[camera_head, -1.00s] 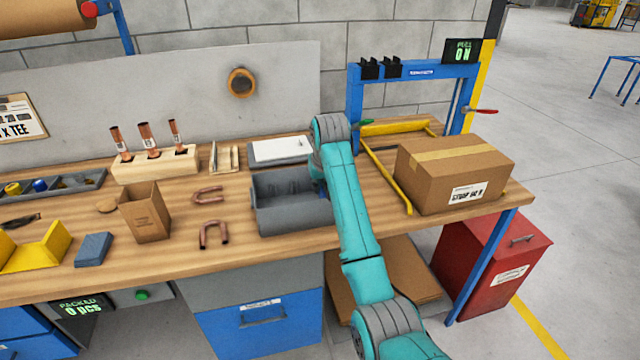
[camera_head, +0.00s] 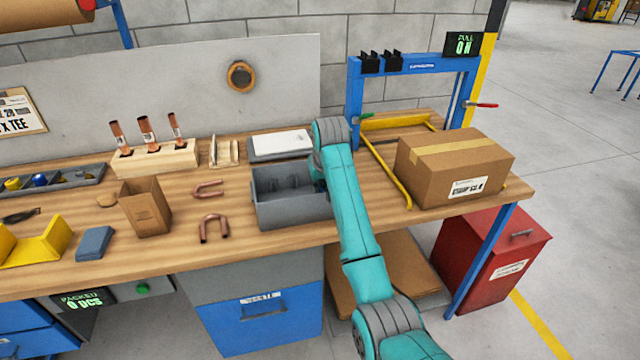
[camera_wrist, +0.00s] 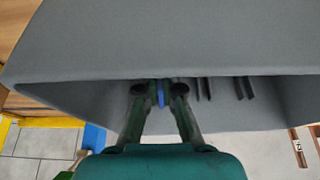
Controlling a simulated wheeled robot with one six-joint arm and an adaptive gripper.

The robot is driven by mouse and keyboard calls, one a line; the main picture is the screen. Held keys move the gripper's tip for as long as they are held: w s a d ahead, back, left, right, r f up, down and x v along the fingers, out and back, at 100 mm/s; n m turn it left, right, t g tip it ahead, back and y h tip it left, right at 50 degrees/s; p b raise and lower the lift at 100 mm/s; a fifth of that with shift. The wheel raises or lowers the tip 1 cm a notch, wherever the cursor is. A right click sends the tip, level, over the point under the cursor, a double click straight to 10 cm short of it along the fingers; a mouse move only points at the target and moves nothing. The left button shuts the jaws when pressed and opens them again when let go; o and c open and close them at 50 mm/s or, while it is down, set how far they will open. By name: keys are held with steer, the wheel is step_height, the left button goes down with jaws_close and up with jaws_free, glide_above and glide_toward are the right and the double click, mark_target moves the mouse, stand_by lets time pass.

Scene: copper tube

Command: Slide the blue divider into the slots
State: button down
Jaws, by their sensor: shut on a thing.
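The grey bin (camera_head: 292,213) stands on the workbench, and its slotted inside fills most of the wrist view (camera_wrist: 80,60). In the wrist view my gripper (camera_wrist: 160,93) is inside the bin, shut on the blue divider (camera_wrist: 161,98). Only a thin blue edge of the divider shows between the fingertips. Dark slot ribs (camera_wrist: 204,88) stand on the bin's inside to the right of the fingers. I cannot tell whether the divider sits in a slot. In the head view my arm hides the gripper and the bin's right end.
A cardboard box (camera_head: 455,170) and a yellow rail (camera_head: 388,175) stand right of the bin. Bent copper tubes (camera_head: 214,228) and a small brown carton (camera_head: 146,208) lie to the left. A tray with white paper (camera_head: 280,143) is behind the bin.

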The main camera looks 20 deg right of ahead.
steer(key=shift+f, duration=0.45)
steer(key=c, duration=1.2)
jaws_free()
steer(key=shift+c, duration=0.2)
steer(key=shift+r, duration=0.1)
steer(key=v, duration=1.1)
steer(key=shift+s+r, duration=0.15)
steer(key=shift+r, duration=0.25)
